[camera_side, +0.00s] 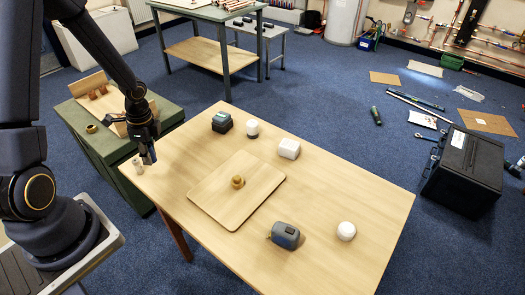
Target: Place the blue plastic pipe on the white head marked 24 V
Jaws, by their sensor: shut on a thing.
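My gripper (148,158) points down over the table's left corner. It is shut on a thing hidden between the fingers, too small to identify. I cannot make out a blue plastic pipe. A small pale grey cylinder (137,166) stands close to the left of the fingertips; I cannot tell whether it touches them. White heads on the table include a round one with a dark base (252,128) at the back and a rounded one (346,231) at the right front. A white block (288,148) sits between them. No 24 V marking is readable.
A wooden board (215,203) with a brass fitting (238,182) lies mid-table. A dark box-shaped device (222,122) is at the back, and a blue-grey device (286,235) is at the front. A green cabinet (100,148) with a wooden rack stands left.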

